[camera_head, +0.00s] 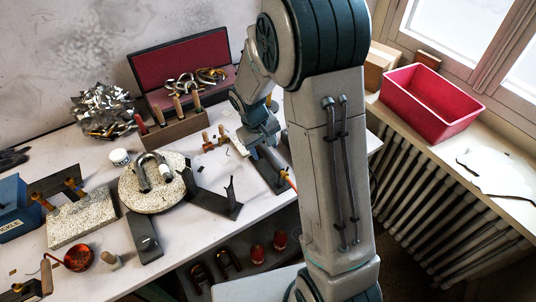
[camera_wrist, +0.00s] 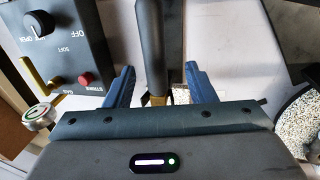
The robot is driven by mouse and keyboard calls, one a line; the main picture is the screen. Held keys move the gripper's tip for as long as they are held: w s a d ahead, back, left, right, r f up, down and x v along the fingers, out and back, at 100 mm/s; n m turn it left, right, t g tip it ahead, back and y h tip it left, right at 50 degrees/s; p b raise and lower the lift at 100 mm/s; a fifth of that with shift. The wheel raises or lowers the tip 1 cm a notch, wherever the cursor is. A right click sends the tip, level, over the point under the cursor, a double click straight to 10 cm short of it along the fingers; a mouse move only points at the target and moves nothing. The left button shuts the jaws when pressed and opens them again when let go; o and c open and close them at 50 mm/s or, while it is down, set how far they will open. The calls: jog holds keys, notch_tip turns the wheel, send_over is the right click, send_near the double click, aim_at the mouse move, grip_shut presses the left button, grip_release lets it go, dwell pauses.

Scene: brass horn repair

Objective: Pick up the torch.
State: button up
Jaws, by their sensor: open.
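The torch (camera_wrist: 152,42) appears to be the dark cylindrical handle with a brass-coloured end in the wrist view. It lies between the two blue fingers of my gripper (camera_wrist: 159,70), which are spread apart with a gap showing on the right side. In the head view my gripper (camera_head: 262,138) is low over the right part of the bench. There my own arm hides much of the area, and the torch cannot be made out clearly.
A dark control box (camera_wrist: 65,45) with knobs and a red button stands left of my gripper in the wrist view. A round speckled board (camera_head: 135,196) holds bent tubing. A wooden tool rack (camera_head: 178,130) stands behind. A red bin (camera_head: 432,100) sits on the windowsill.

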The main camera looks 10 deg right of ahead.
aim_at(267, 153)
jog(key=shift+w+d+f+p, duration=0.1)
jog(key=shift+d+f+p, duration=0.2)
jog(key=shift+f, duration=0.6)
jog(key=shift+w+d+f+p, duration=0.15)
jog(key=shift+d+f+p, duration=0.1)
jog(key=shift+f, duration=0.6)
jog(key=shift+w+d+f+p, duration=0.1)
jog(key=shift+d+f+p, duration=0.15)
jog(key=shift+f, duration=0.65)
jog(key=c, duration=1)
